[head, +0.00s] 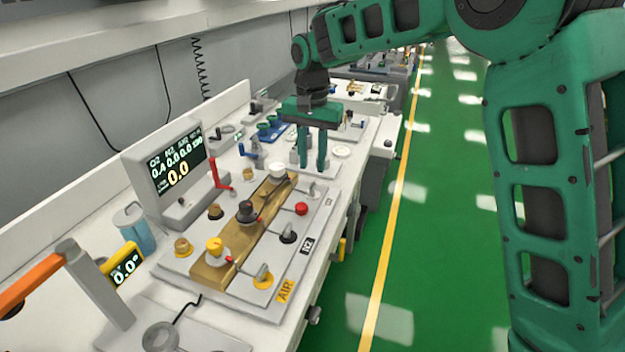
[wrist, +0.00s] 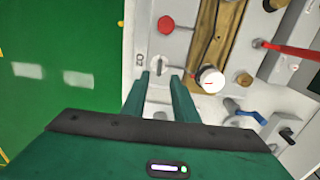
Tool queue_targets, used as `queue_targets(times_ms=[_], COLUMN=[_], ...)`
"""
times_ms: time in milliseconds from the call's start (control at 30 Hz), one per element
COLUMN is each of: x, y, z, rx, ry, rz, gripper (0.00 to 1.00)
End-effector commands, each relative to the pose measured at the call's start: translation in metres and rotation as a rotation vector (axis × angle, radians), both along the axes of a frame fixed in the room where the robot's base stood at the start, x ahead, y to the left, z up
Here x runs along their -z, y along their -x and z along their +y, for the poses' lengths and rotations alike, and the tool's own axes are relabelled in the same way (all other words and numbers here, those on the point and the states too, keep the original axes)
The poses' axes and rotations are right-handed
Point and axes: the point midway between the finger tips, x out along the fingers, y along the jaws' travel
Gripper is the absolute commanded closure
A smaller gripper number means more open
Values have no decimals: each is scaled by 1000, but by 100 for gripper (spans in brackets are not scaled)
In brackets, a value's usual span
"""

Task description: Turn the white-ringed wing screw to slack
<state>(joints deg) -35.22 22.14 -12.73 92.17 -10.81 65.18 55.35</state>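The white-ringed wing screw (wrist: 160,78) is a small grey wing on a pale panel by the O2 label. In the wrist view it appears between my fingertips. My gripper (wrist: 160,80) is green, with its two fingers apart and nothing clamped between them. In the head view my gripper (head: 312,167) hangs fingers down over the far end of the panel (head: 318,215). The screw is hard to make out there, near the fingers. I cannot tell the height of the fingertips above it, or the exact angle of the wing.
A white knob (wrist: 211,79) on the brass block (head: 238,235) stands beside the screw. A red lever (head: 219,172) and display (head: 170,165) stand left. The green floor is clear.

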Motion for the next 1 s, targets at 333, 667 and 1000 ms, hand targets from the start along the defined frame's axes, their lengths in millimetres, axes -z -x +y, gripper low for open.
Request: queue_targets(times_ms=[333,667,1000], x=[52,62,61], y=[0,0,0], z=[-1,-1,-1], rx=[1,1,1], ry=[1,-1,-1], rz=[0,-1,-1], gripper=[73,73,100])
